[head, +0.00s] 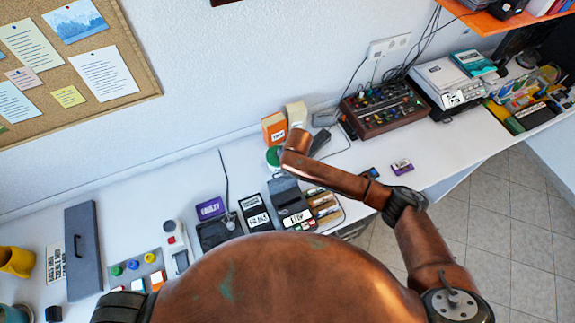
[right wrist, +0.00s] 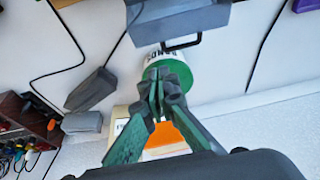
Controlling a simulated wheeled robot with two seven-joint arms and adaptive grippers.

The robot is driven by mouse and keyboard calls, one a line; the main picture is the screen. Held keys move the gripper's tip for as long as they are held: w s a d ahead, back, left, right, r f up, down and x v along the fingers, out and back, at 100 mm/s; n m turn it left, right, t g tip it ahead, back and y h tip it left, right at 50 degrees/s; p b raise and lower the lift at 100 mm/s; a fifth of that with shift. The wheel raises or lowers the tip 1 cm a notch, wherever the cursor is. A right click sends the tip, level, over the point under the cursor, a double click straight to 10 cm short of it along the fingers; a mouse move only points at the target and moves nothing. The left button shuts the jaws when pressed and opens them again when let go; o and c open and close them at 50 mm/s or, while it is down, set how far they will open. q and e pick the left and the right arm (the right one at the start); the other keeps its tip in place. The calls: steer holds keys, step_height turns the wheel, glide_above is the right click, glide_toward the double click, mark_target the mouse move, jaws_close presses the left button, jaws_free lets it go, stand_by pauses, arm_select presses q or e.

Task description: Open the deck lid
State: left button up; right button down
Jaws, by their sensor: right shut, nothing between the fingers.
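A small dark deck with a grey lid (head: 284,189) and a STOP label stands on the counter in the head view. In the right wrist view a grey box-like part, which looks like this lid (right wrist: 180,18), is at the top, with a black handle (right wrist: 183,46) on its near edge. My right gripper (right wrist: 160,76) is shut and empty, its tips just below the handle in the picture; I cannot tell whether they touch it. In the head view my own arm hides this gripper. I cannot tell how far the lid is raised. My left gripper is not in view.
A green and white tub (right wrist: 205,82) is just behind the fingertips. An orange box (head: 274,128) stands near the wall. A long grey panel with a handle (head: 82,250) lies at the left.

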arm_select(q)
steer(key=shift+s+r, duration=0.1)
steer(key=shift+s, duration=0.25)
arm_select(e)
steer(key=s+d+v, duration=0.1)
steer(key=v, duration=0.7)
steer(key=shift+f, duration=0.3)
steer(key=shift+f, duration=0.1)
